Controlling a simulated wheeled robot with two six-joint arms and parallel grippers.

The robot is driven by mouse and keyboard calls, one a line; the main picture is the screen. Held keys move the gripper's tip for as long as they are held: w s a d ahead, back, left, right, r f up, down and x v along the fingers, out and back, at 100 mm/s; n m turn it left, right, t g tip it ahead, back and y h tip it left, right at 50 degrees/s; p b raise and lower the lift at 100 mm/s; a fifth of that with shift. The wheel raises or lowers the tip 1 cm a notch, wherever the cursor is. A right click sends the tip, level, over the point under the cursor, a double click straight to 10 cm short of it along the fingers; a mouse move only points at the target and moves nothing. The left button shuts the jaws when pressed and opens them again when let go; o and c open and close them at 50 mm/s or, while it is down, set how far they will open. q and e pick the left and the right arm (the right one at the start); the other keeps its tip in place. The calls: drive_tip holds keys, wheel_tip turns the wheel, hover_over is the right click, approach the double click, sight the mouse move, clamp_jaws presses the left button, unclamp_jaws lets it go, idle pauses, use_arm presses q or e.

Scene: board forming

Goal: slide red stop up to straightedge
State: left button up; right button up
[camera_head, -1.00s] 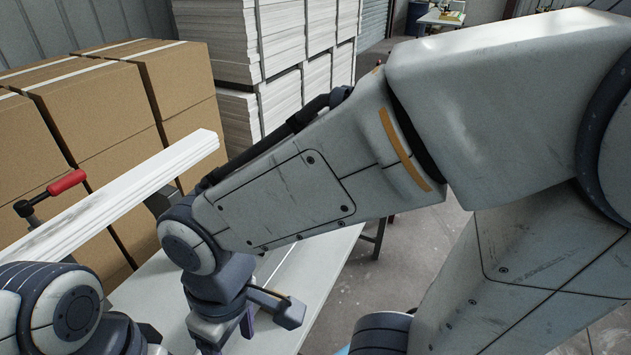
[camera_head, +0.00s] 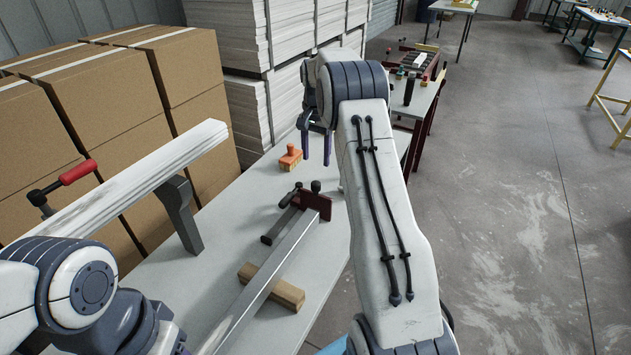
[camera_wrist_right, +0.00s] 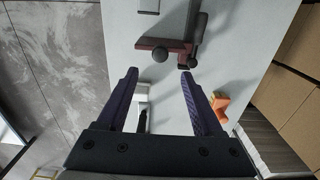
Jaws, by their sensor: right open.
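The red stop (camera_head: 317,204) is a dark red block with black knobs and a dark rod, on the pale table. The straightedge (camera_head: 258,290) is a long silver bar running up to near the stop in the head view. In the right wrist view a pale strip shows between the stop (camera_wrist_right: 158,43) and a silver end (camera_wrist_right: 148,5), which looks like the straightedge. My right gripper (camera_head: 318,152) is open and empty, above the table beyond the stop; its fingers also show in the wrist view (camera_wrist_right: 160,75). My left arm is at lower left; its gripper does not show.
A wooden block (camera_head: 272,287) lies at the straightedge. An orange block (camera_head: 290,158) sits farther back. A long white board stack (camera_head: 135,180) rests on a bracket (camera_head: 182,213) at left. Cartons (camera_head: 105,95) stand behind. A pale object (camera_wrist_right: 143,95) lies below my right fingers.

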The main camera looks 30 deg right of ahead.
sight(315, 183)
wheel_tip(315, 183, down, 10)
drive_tip(key=p, duration=0.3)
clamp_jaws()
idle(1.4)
drive_tip(key=shift+a, duration=0.15)
